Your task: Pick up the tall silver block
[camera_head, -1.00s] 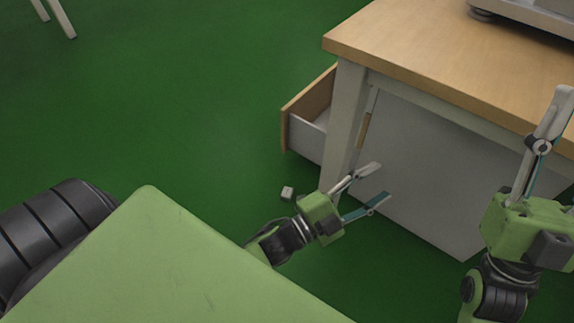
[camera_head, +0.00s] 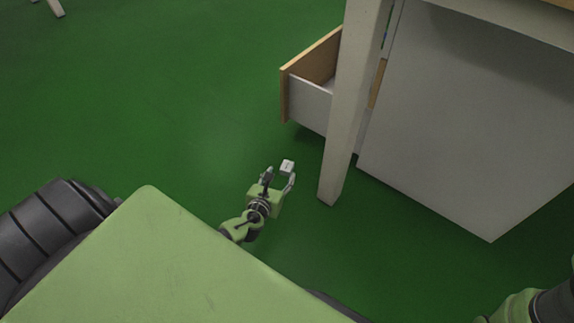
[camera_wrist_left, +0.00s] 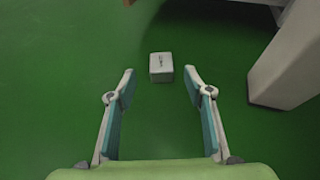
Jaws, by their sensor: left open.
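The silver block (camera_head: 287,166) is a small pale grey block on the green floor, near the foot of the table leg. In the left wrist view the block (camera_wrist_left: 161,67) lies just beyond the fingertips, roughly centred between them, with a dark mark on its top. My left gripper (camera_head: 280,175) is open and empty, low near the floor, its fingers pointing at the block. It also shows in the left wrist view (camera_wrist_left: 160,85), with a finger on each side. My right gripper is out of view; only part of my right arm shows at the lower right.
A pale table leg (camera_head: 350,110) stands right of the block, with a grey cabinet (camera_head: 470,120) behind it. An open drawer (camera_head: 308,104) juts out above the block. The green floor (camera_head: 170,110) to the left is clear.

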